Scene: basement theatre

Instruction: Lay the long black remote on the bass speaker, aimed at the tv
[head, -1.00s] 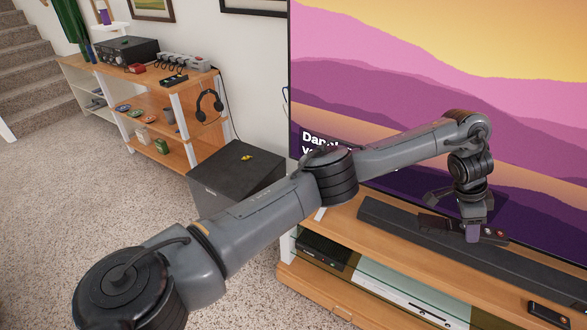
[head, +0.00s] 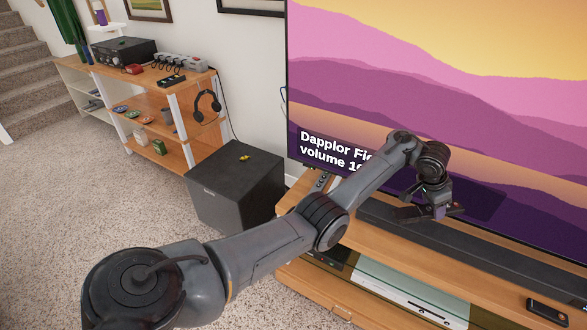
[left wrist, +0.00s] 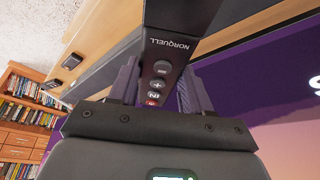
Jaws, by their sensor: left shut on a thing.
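The long black remote (left wrist: 168,45), marked NORQUELL, is gripped between the fingers of my left gripper (left wrist: 155,90) in the left wrist view. In the head view my left gripper (head: 437,212) holds the remote (head: 408,214) above the tv stand, in front of the screen. The bass speaker (head: 236,192) is a black box on the carpet left of the tv stand, well apart from the gripper. The tv (head: 440,90) is large and lit at the back. My right gripper is not in view.
A small yellow thing (head: 244,157) lies on the speaker's top. A soundbar (head: 450,245) runs along the tv stand. A small dark device (head: 547,312) lies at the stand's front right. Shelves with headphones (head: 207,104) stand behind the speaker. Carpet at left is clear.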

